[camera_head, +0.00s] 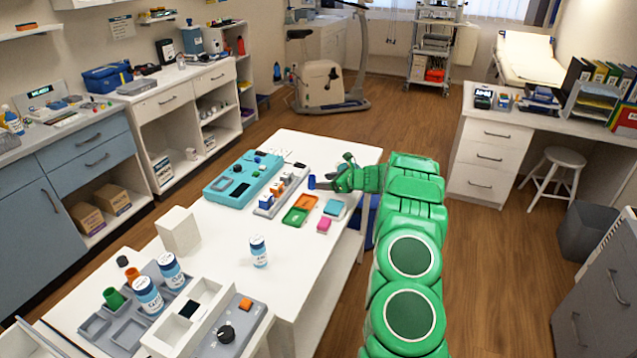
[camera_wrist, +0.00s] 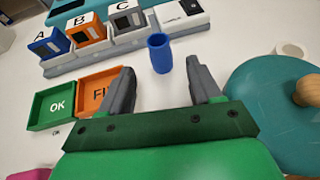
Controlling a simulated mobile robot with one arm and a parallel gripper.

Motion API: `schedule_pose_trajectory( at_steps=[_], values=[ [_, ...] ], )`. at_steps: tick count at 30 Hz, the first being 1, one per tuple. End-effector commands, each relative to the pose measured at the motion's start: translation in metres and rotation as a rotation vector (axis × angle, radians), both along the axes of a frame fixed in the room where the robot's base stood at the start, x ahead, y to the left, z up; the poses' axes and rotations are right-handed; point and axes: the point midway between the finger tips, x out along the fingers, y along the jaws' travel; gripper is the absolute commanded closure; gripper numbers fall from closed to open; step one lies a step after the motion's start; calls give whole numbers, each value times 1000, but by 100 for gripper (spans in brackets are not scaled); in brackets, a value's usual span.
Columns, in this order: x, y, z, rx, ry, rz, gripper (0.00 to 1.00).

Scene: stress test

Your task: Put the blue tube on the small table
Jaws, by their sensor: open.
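The blue tube (camera_wrist: 159,54) stands upright on the white table (camera_wrist: 215,60), just ahead of my gripper. It also shows in the head view (camera_head: 312,182), small, just left of the gripper. My gripper (camera_wrist: 157,80) is open and empty, its two grey fingers apart, with the tube beyond the gap between the fingertips. In the head view my gripper (camera_head: 325,178) is low over the far part of the white table, at the end of my green arm. I cannot tell which table is the small one.
Blocks A, B and C (camera_wrist: 89,33) stand in a rack behind the tube. Green and orange trays (camera_wrist: 55,108) lie left of my gripper. A round teal object with a wooden knob (camera_wrist: 270,105) is close on the right. A white stool (camera_head: 554,165) stands at the right.

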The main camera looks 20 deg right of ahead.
Motion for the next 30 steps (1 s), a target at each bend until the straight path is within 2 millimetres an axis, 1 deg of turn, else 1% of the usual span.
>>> schedule_pose_trajectory(
  at_steps=[4,9,16,19,23,26,29,30],
  values=[
    [-16,-11,9,0,-2,-1,37],
    [-29,-20,15,0,0,-1,37],
    [-34,-23,17,0,0,0,37],
    [-34,-20,19,-4,-2,7,37],
    [-36,-4,30,-26,-9,45,37],
    [-40,18,46,-59,-19,102,37],
    [-48,47,68,-105,-34,177,37],
    [-52,60,74,-123,-38,210,37]
  ],
)
